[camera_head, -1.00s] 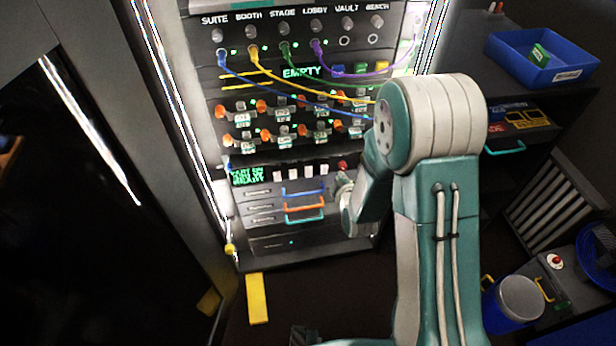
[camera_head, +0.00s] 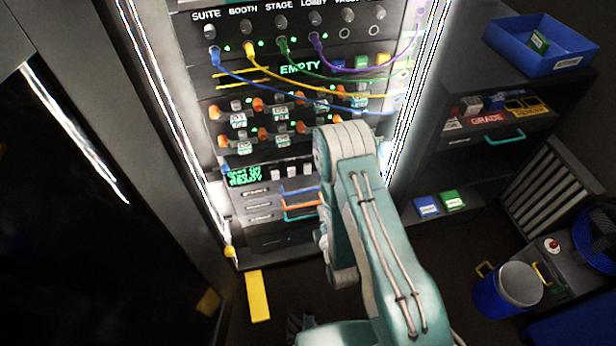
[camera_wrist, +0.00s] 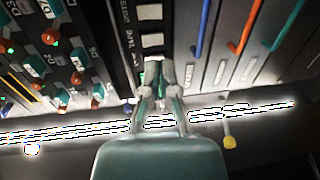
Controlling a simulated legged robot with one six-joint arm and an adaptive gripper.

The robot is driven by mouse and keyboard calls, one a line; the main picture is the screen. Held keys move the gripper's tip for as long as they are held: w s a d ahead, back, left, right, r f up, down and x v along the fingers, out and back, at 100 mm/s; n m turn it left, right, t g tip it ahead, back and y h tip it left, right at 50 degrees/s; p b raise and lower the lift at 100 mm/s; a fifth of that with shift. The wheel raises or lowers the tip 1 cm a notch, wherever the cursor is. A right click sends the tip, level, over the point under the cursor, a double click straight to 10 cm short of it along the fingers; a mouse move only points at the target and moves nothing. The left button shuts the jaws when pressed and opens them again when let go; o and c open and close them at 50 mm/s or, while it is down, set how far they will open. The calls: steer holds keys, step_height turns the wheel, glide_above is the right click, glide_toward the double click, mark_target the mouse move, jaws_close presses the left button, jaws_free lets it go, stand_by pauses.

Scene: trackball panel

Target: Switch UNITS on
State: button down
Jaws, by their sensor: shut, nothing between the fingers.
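In the wrist view the label UNITS (camera_wrist: 124,12) stands beside a white square button (camera_wrist: 149,12) at the top of a dark strip. A second white button (camera_wrist: 152,40), beside the label TAPE (camera_wrist: 131,43), lies nearer my gripper (camera_wrist: 157,72). My gripper is shut and empty, its tips in front of the strip just below the TAPE button in the picture; contact cannot be told. The fingers partly cover the strip there. In the head view, white buttons (camera_head: 292,171) show in a row right of the green READY display (camera_head: 243,175); my arm hides the gripper tips.
Drawers with blue, orange (camera_wrist: 244,28) and teal handles lie right of the strip in the wrist view. Orange knobs (camera_head: 258,104) and hanging cables (camera_head: 300,93) sit above in the head view. A shelf with a blue bin (camera_head: 541,66) stands at right.

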mark_target(308, 169)
steer(key=shift+d, duration=0.1)
steer(key=x, duration=1.4)
steer(key=shift+w+f, duration=0.15)
steer(key=shift+w, duration=0.1)
